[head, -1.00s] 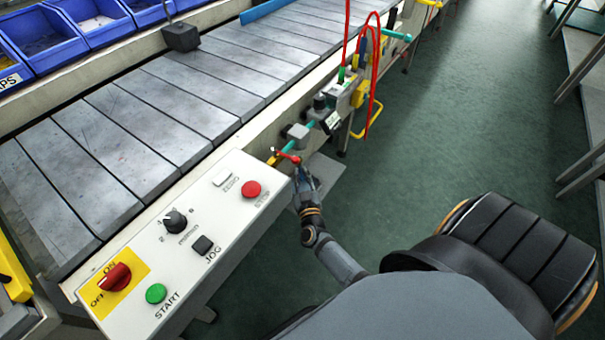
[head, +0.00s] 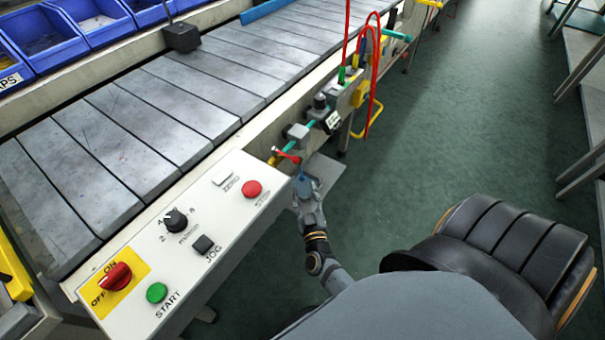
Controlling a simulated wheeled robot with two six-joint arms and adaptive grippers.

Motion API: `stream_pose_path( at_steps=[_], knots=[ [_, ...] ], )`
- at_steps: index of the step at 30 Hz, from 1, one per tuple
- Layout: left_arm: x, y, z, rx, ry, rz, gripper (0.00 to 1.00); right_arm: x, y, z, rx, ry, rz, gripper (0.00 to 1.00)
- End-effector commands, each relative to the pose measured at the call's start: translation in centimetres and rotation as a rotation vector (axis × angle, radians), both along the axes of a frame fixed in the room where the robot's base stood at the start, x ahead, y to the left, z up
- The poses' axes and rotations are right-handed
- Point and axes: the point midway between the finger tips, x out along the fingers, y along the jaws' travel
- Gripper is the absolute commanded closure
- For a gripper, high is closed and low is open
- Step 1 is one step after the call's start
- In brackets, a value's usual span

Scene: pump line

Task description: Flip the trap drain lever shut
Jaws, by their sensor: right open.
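The red lever (head: 288,155) is small and sits on the pipe fittings along the conveyor's right side, just beyond the control panel's far right corner. It lies at a slant across the picture, next to a short yellow piece (head: 273,160). I cannot tell from its angle whether it is open or shut. My right gripper (head: 303,184) is just below the lever in the picture, open, and seems apart from it with nothing in it. My left gripper is not in view.
The control panel (head: 226,211) with its red stop button (head: 252,188) is close to the left of my right gripper. A grey plate (head: 325,172) is behind the gripper. Red hoses (head: 373,85) stand farther along the line.

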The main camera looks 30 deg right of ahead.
Motion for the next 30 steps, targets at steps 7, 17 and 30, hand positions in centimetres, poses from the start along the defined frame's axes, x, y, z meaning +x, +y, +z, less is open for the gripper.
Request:
stream_pose_path(
  at_steps=[7, 17, 30],
  knots=[
    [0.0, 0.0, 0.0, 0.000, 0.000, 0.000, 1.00, -3.7, 1.6, 0.0, 0.001, -0.001, -0.001, 0.58],
    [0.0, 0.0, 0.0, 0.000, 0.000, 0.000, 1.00, -4.2, 1.9, 0.0, 0.000, -0.001, 0.000, 0.58],
    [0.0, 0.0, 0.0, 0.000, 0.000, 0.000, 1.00, -3.6, 4.1, -4.7, 0.061, 0.135, 0.146, 0.58]
  ],
)
